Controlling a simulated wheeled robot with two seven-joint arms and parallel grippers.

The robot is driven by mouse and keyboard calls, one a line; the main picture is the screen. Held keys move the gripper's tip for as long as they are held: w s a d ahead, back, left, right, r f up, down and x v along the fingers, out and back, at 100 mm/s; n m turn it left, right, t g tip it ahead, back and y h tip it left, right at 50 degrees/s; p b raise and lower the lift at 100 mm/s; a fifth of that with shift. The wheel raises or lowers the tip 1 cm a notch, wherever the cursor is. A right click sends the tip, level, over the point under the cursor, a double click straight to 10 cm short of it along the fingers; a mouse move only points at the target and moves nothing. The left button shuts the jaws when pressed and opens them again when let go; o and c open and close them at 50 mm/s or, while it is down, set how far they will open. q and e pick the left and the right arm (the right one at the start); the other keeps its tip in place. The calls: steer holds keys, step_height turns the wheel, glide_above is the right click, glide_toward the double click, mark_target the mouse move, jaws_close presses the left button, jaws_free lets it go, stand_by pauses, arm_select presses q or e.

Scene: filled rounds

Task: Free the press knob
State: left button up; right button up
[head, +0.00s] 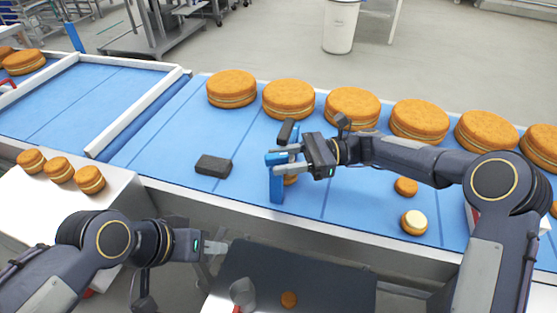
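A small blue press (276,187) stands on the blue conveyor, with a dark knob (287,131) at its top. My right gripper (281,160) reaches it from the right. Its two grey fingers are spread apart, one above the other, next to the upper part of the press just below the knob. I see nothing clearly pinched between them. An orange-brown round is partly hidden behind the press and gripper. My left gripper (222,248) is low on the left, in front of the conveyor, away from the press. Its fingers overlap in view, so their opening is unclear.
A dark block (213,166) lies on the belt left of the press. Several large filled rounds (353,108) line the far side. Small rounds (415,222) lie to the right, and three (60,170) on the white ledge at left. A dark tray (340,290) is below.

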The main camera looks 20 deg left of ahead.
mark_target(288, 160)
steer(key=v, duration=0.6)
steer(key=shift+w+d+b, duration=0.15)
steer(key=shift+d+b, duration=0.1)
steer(key=shift+b, duration=0.15)
steer(key=shift+o, duration=0.4)
